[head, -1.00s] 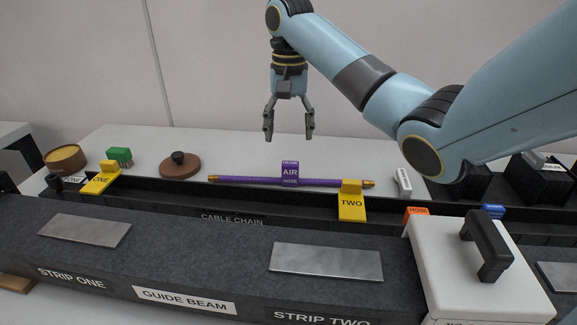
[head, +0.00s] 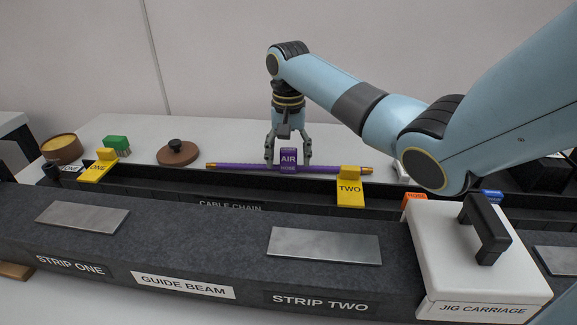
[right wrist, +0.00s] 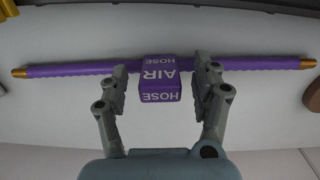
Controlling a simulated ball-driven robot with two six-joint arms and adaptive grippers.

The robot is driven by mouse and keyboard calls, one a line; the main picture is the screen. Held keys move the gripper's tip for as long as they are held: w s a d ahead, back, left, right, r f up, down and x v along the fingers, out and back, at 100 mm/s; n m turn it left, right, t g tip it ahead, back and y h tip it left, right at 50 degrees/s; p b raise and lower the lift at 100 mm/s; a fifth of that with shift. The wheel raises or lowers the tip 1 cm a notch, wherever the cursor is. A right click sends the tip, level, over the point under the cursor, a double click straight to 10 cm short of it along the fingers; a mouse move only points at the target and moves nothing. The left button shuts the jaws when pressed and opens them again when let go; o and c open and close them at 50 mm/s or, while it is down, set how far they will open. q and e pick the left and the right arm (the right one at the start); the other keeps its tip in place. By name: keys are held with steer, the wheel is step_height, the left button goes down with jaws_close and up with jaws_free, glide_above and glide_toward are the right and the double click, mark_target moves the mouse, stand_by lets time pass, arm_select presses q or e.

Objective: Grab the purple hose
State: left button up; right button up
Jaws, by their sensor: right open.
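The purple hose (head: 235,166) has brass ends and a purple block labelled AIR HOSE (head: 289,157) at its middle. It lies along the far pale table behind the cable chain trough. My right gripper (head: 288,164) is lowered over it, with open fingers on either side of the label block. In the right wrist view the hose (right wrist: 80,70) runs across the top, and the label block (right wrist: 158,78) sits between the open fingers of the gripper (right wrist: 165,72). I cannot tell whether the fingers touch it. My left gripper is out of view.
Yellow tabs ONE (head: 98,168) and TWO (head: 350,188) stand on the black cable chain trough (head: 230,207). The white jig carriage (head: 470,260) sits on the guide beam at right.

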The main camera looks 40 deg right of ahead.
steer(key=c, duration=1.3)
steer(key=shift+o, duration=0.2)
steer(key=shift+r, duration=0.1)
